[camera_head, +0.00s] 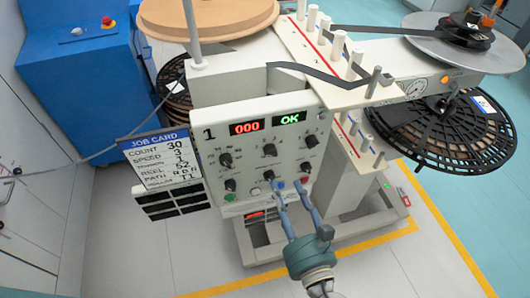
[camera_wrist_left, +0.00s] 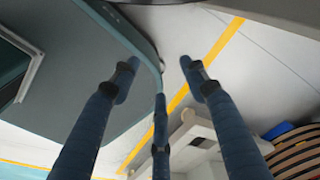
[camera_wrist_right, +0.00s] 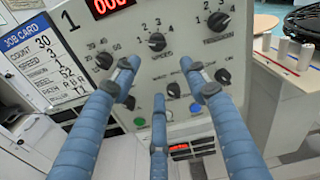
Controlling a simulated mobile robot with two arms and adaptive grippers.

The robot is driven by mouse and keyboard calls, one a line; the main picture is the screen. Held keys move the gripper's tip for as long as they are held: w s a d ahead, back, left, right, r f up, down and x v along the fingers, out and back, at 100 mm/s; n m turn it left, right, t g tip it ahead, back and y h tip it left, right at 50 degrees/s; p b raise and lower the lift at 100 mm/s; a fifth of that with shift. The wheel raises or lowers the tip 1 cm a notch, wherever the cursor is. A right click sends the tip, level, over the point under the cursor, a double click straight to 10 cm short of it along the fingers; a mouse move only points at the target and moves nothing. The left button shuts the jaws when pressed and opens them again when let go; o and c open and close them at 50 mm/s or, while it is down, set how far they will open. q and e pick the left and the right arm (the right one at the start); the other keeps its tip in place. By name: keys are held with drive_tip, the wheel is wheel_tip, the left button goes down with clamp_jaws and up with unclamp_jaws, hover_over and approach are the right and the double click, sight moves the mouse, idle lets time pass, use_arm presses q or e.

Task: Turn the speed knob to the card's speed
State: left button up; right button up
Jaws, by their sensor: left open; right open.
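The speed knob (camera_wrist_right: 157,42) is the dark middle one in the panel's upper row, with numbers around it; it also shows in the head view (camera_head: 270,150). Its exact setting is too small to tell. The job card (camera_head: 160,160) left of the panel reads speed 3, and it shows in the right wrist view (camera_wrist_right: 42,62). My right gripper (camera_wrist_right: 160,80) is open and empty, with its fingers toward the panel just below the speed knob, apart from it. My left gripper (camera_wrist_left: 158,78) is open and empty over the floor, outside the head view.
The panel (camera_head: 215,150) has other knobs, colored buttons, a red 000 display (camera_head: 247,127) and a green OK display (camera_head: 290,117). A tape path with white rollers and a black reel (camera_head: 440,130) lie to the right. A blue cabinet (camera_head: 75,75) stands at back left.

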sight(272, 155)
drive_tip(key=shift+n, duration=0.3)
drive_tip(key=p+x, duration=0.1)
drive_tip(key=x, duration=0.2)
drive_tip(key=r+p+x, duration=0.1)
drive_tip(key=x, duration=0.2)
drive_tip(key=r+x, duration=0.1)
drive_tip(key=x, duration=0.3)
drive_tip(key=shift+p, duration=0.4)
use_arm(q)
drive_tip(key=r, duration=0.3)
drive_tip(key=shift+s+d, duration=0.25)
drive_tip(key=shift+s, duration=0.05)
use_arm(e)
drive_tip(key=shift+w, duration=0.3)
drive_tip(key=shift+a, duration=0.1)
drive_tip(key=shift+c, duration=0.6)
drive_tip(key=c, duration=0.9)
use_arm(q)
drive_tip(key=shift+d, duration=0.1)
use_arm(e)
clamp_jaws()
